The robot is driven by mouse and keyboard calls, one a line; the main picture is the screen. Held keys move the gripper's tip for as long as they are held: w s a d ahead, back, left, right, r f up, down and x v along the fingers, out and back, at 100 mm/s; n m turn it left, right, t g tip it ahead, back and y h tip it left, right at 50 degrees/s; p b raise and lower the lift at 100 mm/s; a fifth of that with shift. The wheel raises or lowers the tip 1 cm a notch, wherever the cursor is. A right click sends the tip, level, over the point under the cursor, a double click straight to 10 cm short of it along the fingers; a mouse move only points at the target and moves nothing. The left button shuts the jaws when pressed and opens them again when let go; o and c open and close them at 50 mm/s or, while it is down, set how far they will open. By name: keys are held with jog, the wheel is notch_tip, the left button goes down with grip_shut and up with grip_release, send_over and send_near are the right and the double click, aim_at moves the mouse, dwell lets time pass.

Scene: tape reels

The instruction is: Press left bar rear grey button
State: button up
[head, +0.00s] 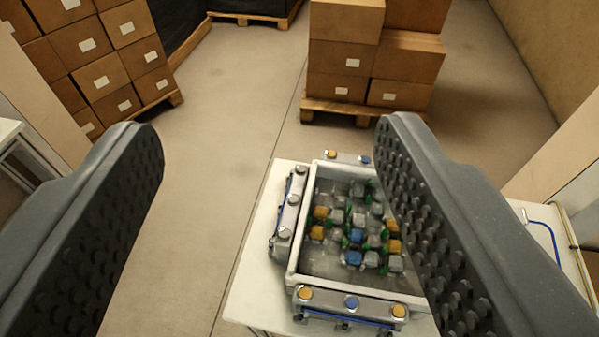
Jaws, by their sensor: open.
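The left bar (287,217) is a metal bar along the left side of a white-rimmed tray (302,228). It carries grey round buttons; the rear grey button (301,170) is at its far end, with a middle one (293,199) and a near one (284,233) in a row. My gripper (270,130) is open and empty, its two dark studded fingers wide apart. The left bar shows between the fingers, with the right finger covering the tray's right side. The fingertips do not appear to touch anything.
The front bar has yellow (305,293) and blue (351,302) buttons; the back bar has yellow (332,154) and blue (365,159) ones. Colored blocks (354,258) fill the tray on a white table (258,235). Boxes on pallets (340,58) stand behind. Floor left of the table is clear.

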dwell(0.4)
grip_shut()
dwell(1.5)
